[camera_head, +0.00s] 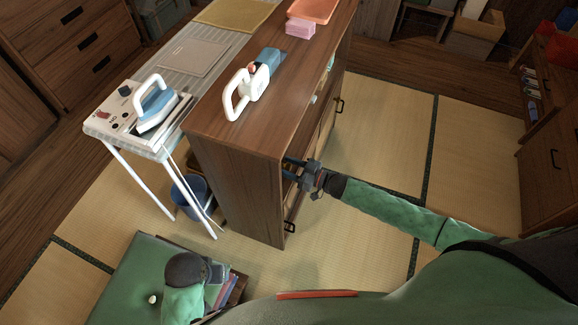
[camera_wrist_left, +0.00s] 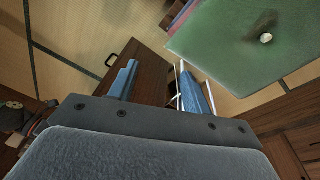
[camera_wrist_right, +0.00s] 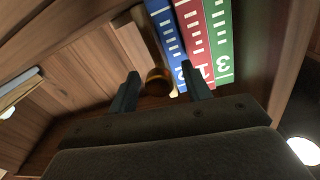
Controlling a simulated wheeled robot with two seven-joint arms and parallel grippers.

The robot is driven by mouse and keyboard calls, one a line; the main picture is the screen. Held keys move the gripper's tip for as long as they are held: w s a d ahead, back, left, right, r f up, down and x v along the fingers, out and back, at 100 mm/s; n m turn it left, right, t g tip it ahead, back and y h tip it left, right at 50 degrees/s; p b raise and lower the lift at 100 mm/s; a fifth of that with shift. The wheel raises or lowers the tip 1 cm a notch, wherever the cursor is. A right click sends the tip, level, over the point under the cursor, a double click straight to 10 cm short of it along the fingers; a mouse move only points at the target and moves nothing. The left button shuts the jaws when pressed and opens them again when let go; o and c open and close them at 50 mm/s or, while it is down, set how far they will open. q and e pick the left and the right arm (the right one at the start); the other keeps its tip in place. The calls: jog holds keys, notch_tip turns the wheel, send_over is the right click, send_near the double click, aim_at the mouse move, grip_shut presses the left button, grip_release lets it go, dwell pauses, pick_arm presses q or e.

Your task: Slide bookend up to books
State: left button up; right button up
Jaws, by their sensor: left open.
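Blue (camera_wrist_right: 163,28), red (camera_wrist_right: 194,35) and green (camera_wrist_right: 219,40) numbered books stand side by side inside the cabinet in the right wrist view. A pale wooden piece (camera_wrist_right: 143,38), apparently the bookend, is left of the blue book. A round brown part (camera_wrist_right: 158,80) lies below it, between my right fingers in the picture; contact cannot be told. My right gripper (camera_wrist_right: 162,88) is open and also shows at the cabinet's front in the head view (camera_head: 296,172). My left gripper (camera_wrist_left: 160,82) is open and empty, low over the floor side.
Tatami right of the cabinet is clear.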

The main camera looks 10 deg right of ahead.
jog(key=shift+d, duration=0.15)
jog(key=shift+s+d, duration=0.2)
jog(key=shift+s, duration=0.05)
pick_arm(q)
jog(key=shift+s+d+r+b, duration=0.1)
jog(key=shift+s+r+b, duration=0.2)
jog(key=shift+r, duration=0.55)
jog(key=shift+s+r+b, duration=0.15)
jog(key=shift+r+b, duration=0.2)
jog(key=shift+r, duration=0.5)
jog(key=shift+s+d+r+b, duration=0.1)
jog(key=shift+s+r+b, duration=0.2)
jog(key=shift+r, duration=0.55)
pick_arm(e)
jog(key=v, duration=0.7)
